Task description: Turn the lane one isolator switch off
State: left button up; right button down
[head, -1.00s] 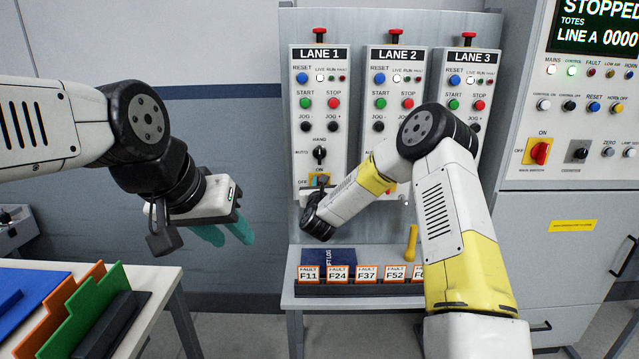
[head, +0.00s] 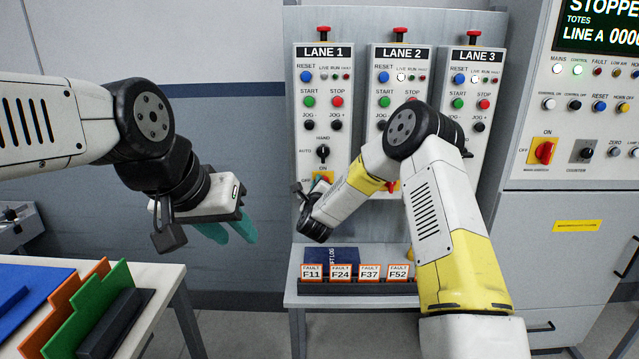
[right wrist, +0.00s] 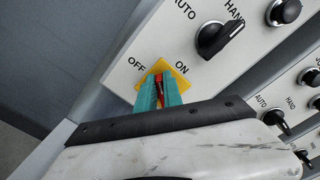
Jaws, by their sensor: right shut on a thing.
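The lane one isolator (right wrist: 160,83) is a red handle on a yellow plate (right wrist: 182,80), with OFF to its left and ON to its right in the right wrist view. My right gripper (right wrist: 159,91) has its teal fingers shut on the red handle, one on each side. The visible handle end leans towards the OFF side. In the head view the yellow plate (head: 322,178) shows low on the LANE 1 panel (head: 322,115), partly behind my right gripper (head: 315,186). The LANE 1 live lamp (head: 321,76) looks dark. My left gripper (head: 230,233) hangs open and empty, left of the panels.
LANE 2 (head: 399,65) and LANE 3 (head: 473,65) panels stand to the right, partly behind my right arm. A ledge below holds a blue log book (head: 330,257) and fault cards (head: 341,272). A table with coloured boards (head: 95,305) is at lower left.

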jog(key=shift+a+f+n, duration=0.1)
jog(key=shift+f+n, duration=0.15)
jog(key=shift+n, duration=0.9)
jog(key=shift+a+f+n, duration=0.1)
jog(key=shift+f+n, duration=0.1)
jog(key=shift+n, duration=1)
jog(key=shift+a+f+n, duration=0.1)
jog(key=shift+f+n, duration=0.15)
jog(key=shift+n, duration=0.9)
jog(key=c, duration=1.5)
grip_release()
jog(key=shift+d, duration=0.1)
jog(key=s, duration=0.7)
jog(key=shift+s, duration=0.4)
jog(key=shift+r, duration=0.1)
